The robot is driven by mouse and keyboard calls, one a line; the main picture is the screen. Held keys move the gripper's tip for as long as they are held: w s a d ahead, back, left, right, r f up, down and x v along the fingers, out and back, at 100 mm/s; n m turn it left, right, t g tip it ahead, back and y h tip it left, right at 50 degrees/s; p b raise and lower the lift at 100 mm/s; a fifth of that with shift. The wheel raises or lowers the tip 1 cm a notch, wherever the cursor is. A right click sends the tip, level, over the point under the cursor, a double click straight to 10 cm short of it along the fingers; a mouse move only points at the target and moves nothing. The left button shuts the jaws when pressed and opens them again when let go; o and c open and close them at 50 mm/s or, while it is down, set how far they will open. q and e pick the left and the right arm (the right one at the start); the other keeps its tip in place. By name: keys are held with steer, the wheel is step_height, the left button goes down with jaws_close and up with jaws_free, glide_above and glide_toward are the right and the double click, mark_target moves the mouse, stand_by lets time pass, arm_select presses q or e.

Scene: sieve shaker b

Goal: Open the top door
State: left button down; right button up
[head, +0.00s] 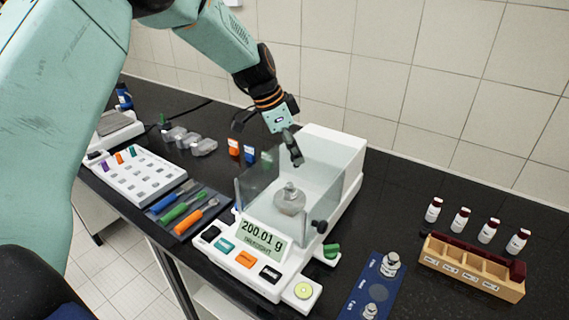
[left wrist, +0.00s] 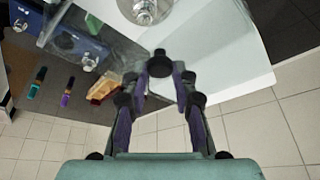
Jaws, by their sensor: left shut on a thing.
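The white balance (head: 335,143) has a clear glass draft shield, with a metal weight (head: 290,198) inside that also shows in the left wrist view (left wrist: 146,11). Its display (head: 262,238) reads 200.01 g. My left gripper (head: 297,160) reaches down to the top of the shield. In the left wrist view its fingers (left wrist: 160,72) are shut on a round black knob (left wrist: 159,62) over the glass. The top door's glass is hard to make out, so I cannot tell how far it stands open. A second black knob (head: 319,226) is at the shield's front right. My right gripper is not in view.
Left of the balance are a white tray (head: 139,179), a dark tool mat (head: 189,208) and orange and blue items (head: 241,151). On the right are a blue mat (head: 372,288) with weights and a wooden rack (head: 470,269) with several vials behind it. A tiled wall rises behind.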

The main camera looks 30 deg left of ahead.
mark_target(315, 152)
arm_select(q)
steer(key=shift+w+d, duration=0.1)
steer(key=shift+w, duration=1)
steer(key=w, duration=0.4)
steer(key=shift+d+f, duration=0.25)
steer(key=shift+d, duration=0.05)
steer(key=shift+r, duration=0.15)
steer(key=shift+w, duration=0.1)
steer(key=shift+w, duration=0.25)
steer(key=c, duration=1.2)
jaws_free()
steer(key=shift+s+a, duration=0.1)
steer(key=shift+s, duration=0.1)
steer(key=shift+o, duration=0.7)
steer(key=shift+w, duration=0.2)
